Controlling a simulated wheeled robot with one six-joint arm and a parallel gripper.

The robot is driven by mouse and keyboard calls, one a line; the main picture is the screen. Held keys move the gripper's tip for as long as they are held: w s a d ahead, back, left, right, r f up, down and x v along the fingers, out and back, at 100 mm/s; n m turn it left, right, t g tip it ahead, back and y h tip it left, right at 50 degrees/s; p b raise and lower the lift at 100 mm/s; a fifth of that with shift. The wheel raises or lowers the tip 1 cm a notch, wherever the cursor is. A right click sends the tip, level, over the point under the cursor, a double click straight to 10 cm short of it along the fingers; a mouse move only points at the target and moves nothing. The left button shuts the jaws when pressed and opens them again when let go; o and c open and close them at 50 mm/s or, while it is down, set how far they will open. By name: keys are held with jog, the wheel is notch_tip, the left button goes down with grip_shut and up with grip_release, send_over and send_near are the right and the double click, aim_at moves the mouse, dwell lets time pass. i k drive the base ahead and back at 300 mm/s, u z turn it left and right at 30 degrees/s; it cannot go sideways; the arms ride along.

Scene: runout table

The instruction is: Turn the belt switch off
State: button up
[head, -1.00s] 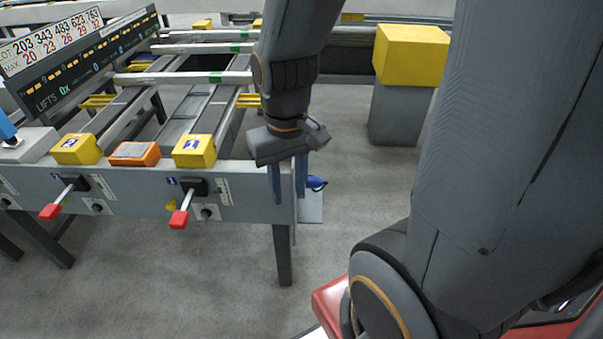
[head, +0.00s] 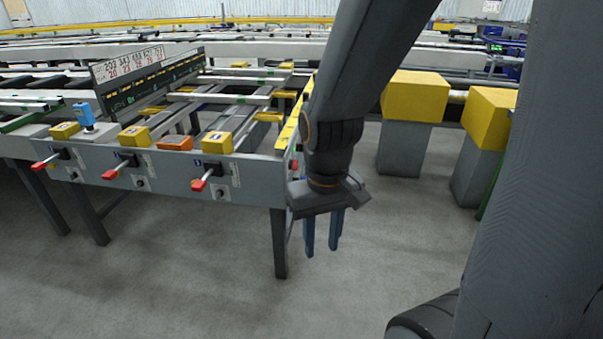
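My gripper (head: 322,234) hangs pointing down in front of the right end of the runout table (head: 250,190). Its two blue fingers are apart with only floor seen between them, and it touches nothing that I can see. The table's grey front panel carries a left lever (head: 45,163), a middle lever (head: 114,171) and a right lever (head: 205,181), each with a red grip slanting down to the left. Small dark knobs sit beside them, one being the right knob (head: 220,194). Which control is the belt switch cannot be told; labels are too small. My arm partly hides the table's right end.
Yellow boxes (head: 217,142), an orange box (head: 175,143) and a blue device (head: 84,114) stand along the table's front top. A display board (head: 150,80) stands behind. Yellow-topped grey blocks (head: 405,125) stand to the right. The floor in front is clear.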

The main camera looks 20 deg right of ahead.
aim_at(293, 164)
jog(key=z, duration=0.55)
jog(key=i, duration=1.5)
jog(key=z, duration=0.15)
jog(key=k, duration=0.7)
jog(key=u, duration=0.9)
jog(key=i, duration=0.5)
jog(key=z, duration=0.05)
